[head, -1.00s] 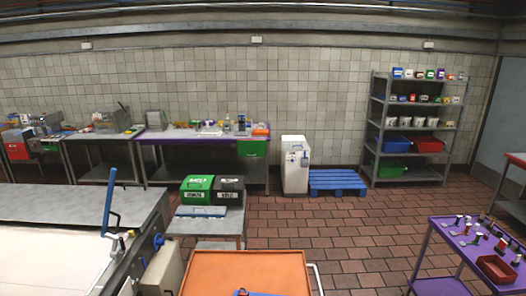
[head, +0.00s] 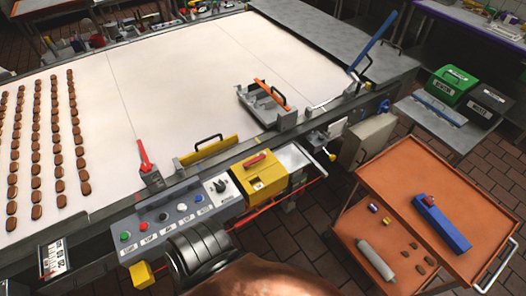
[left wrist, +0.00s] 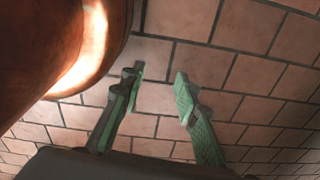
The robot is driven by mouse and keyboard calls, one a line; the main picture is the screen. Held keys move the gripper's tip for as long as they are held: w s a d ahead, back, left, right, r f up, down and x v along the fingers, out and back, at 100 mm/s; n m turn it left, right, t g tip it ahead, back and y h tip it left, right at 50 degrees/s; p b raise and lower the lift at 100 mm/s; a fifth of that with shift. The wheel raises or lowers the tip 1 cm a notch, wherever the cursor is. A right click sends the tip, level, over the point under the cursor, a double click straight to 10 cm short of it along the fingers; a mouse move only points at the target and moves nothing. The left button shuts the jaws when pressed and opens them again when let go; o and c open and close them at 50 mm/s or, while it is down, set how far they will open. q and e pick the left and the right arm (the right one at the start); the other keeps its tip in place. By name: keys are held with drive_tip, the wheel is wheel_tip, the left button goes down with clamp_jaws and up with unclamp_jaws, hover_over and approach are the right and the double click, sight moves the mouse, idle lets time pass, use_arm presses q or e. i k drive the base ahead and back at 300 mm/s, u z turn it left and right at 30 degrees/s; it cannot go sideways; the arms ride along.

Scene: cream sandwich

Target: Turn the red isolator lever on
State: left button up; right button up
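A yellow box (head: 266,180) on the near side of the conveyor machine carries a short red handle (head: 254,160) on its top. A second red lever (head: 144,155) stands tilted up on a small grey base at the belt's near edge, further left. I cannot tell from labels which one is the isolator. My left gripper (left wrist: 160,76) shows in the left wrist view, open and empty, its green fingers apart over the tiled floor. It is away from both red levers and out of the head view. My right gripper is in neither view.
A grey control panel (head: 170,222) with coloured buttons and a black knob sits left of the yellow box. Rows of brown pieces (head: 56,140) lie on the belt. An orange cart (head: 390,187) stands at the right. A copper-coloured rounded surface (left wrist: 55,50) is close beside the left gripper.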

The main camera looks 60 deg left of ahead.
sight(258, 159)
drive_tip(key=u, duration=1.8)
drive_tip(key=k, duration=0.25)
drive_tip(key=u, duration=0.15)
